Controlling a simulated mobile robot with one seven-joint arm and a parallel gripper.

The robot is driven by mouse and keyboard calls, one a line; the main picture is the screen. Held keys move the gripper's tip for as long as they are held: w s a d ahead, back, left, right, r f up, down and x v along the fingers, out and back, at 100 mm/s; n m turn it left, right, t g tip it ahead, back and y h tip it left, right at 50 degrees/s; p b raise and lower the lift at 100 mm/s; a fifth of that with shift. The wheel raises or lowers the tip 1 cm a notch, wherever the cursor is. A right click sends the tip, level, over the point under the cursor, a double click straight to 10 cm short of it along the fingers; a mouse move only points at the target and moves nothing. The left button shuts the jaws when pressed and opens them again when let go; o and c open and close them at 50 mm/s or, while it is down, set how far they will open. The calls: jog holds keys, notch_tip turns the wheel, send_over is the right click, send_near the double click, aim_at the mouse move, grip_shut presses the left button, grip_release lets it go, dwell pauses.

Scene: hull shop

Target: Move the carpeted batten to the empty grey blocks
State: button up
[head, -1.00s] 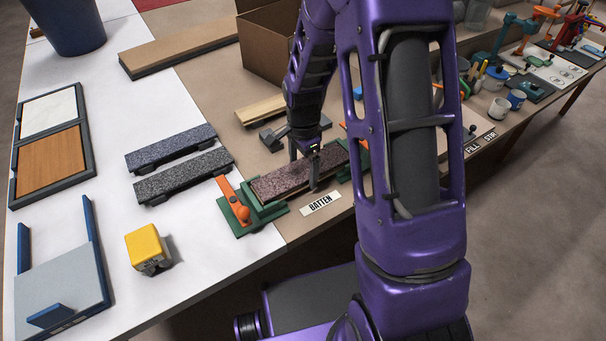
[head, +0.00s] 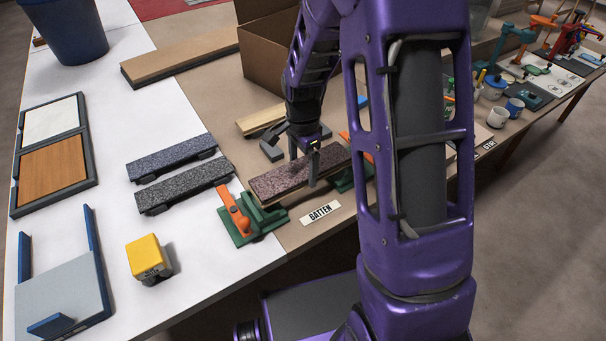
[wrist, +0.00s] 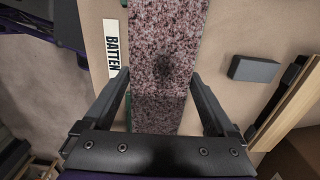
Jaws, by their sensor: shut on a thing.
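The carpeted batten (head: 275,182), a wooden strip with a reddish-purple speckled top, is in my gripper (head: 304,162). One finger is on each long side, near its middle in the head view. It looks slightly raised above the green holders (head: 262,218) with orange levers. In the wrist view the batten (wrist: 165,35) runs between my fingers (wrist: 163,98). A bare grey block (head: 271,151) lies just behind the batten; it also shows in the wrist view (wrist: 253,68). My arm hides part of the area behind and to the right.
A bare wooden strip (head: 260,115) lies behind the grey block. Two dark carpeted battens (head: 180,190) lie to the left. A cardboard box (head: 262,55) stands behind. The BATTEN label (head: 320,213) lies in front. A yellow-topped block (head: 147,256) sits on the white surface.

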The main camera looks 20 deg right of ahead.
notch_tip(320, 180, up, 5)
jog(key=shift+r+p, duration=0.1)
jog(key=shift+p, duration=0.2)
jog(key=shift+w+r, duration=0.5)
jog(key=shift+w, duration=0.25)
jog(key=w+d+n, duration=0.1)
jog(key=w+n, duration=0.3)
jog(key=w, duration=0.9)
jog(key=f, duration=0.3)
jog(key=f+b, duration=0.1)
jog(key=f, duration=0.2)
jog(key=f+b, duration=0.1)
jog(key=f, duration=0.2)
jog(key=shift+w+f, duration=0.25)
jog(key=shift+f, duration=0.15)
jog(key=shift+n, duration=0.3)
jog(key=shift+f, duration=0.15)
jog(key=o, duration=1.2)
jog(key=shift+c, duration=0.2)
